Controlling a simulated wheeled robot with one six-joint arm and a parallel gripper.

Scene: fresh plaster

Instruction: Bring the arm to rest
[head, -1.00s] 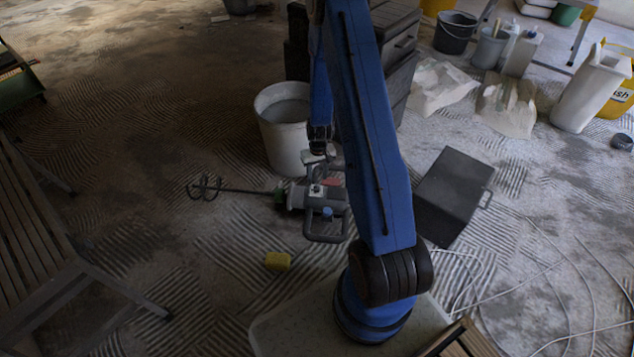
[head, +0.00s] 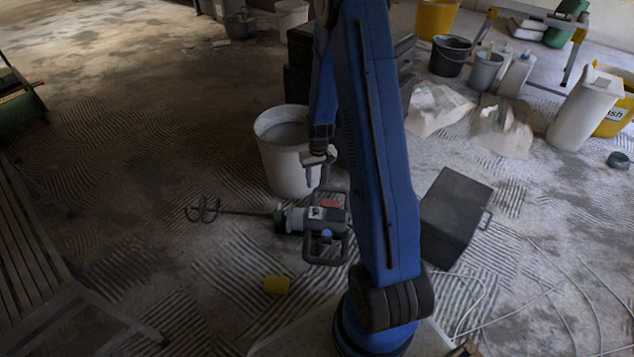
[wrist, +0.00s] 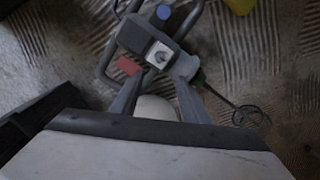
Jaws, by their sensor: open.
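My blue arm (head: 380,150) rises from its base at the bottom of the head view and hangs down again at its far end. My gripper (head: 318,182) is open and points down, in front of the white bucket and above the mixer in the head view. In the wrist view, the fingers of my gripper (wrist: 157,85) stand apart, with the grey mixer (wrist: 157,48) beyond them. I see nothing held between them. The mixer (head: 322,222) lies on the floor with its whisk toward the left.
A white bucket (head: 281,160) stands just behind my gripper. A black case (head: 452,215) lies right of my arm, with pale cables (head: 530,310) on the floor. A slatted bench (head: 40,250) is at left. The floor between is mostly clear.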

